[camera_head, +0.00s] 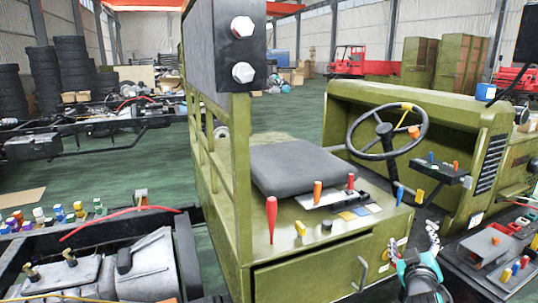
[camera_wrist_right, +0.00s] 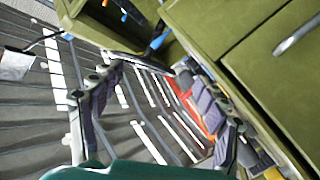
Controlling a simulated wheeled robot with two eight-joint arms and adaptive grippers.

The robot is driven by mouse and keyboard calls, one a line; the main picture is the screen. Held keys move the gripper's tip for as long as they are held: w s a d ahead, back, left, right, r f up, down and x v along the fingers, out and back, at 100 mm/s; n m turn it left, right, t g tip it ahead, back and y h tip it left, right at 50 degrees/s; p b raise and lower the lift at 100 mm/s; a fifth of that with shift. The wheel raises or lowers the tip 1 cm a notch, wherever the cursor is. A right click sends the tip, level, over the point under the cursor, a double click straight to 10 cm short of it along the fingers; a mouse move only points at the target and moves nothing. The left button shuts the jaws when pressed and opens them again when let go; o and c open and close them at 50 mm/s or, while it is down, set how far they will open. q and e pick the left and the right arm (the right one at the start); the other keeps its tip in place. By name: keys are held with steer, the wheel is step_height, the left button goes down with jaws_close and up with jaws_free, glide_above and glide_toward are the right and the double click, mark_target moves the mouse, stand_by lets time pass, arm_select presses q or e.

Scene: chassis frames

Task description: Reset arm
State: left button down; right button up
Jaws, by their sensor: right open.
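My right gripper (camera_head: 416,252) is at the lower right of the head view, beside the front right corner of the green cab (camera_head: 320,262). It also shows in the right wrist view (camera_wrist_right: 158,92), where its two fingers are spread apart with nothing between them. A blue-handled lever and the green panels lie beyond the fingers in that view. My left gripper is in neither view.
The cab carries a grey seat (camera_head: 292,165), a steering wheel (camera_head: 388,130), and red and orange levers (camera_head: 271,218). A dark tray of coloured parts (camera_head: 490,248) stands right of my gripper. A chassis frame with an engine (camera_head: 125,265) is at left. Green floor lies behind.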

steer(key=s+a+f+m+g+y, duration=0.1)
steer(key=s+a+f+g+y, duration=0.2)
steer(key=s+a+f, duration=0.6)
steer(key=s+a+f+m+g+y, duration=0.1)
steer(key=s+a+f+g+y, duration=0.2)
steer(key=s+a+f, duration=0.6)
steer(key=s+a+g, duration=0.2)
steer(key=s, duration=0.3)
steer(key=shift+s+f+m+g, duration=0.25)
steer(key=shift+s+m+g, duration=0.05)
steer(key=shift+g, duration=0.1)
stand_by(0.7)
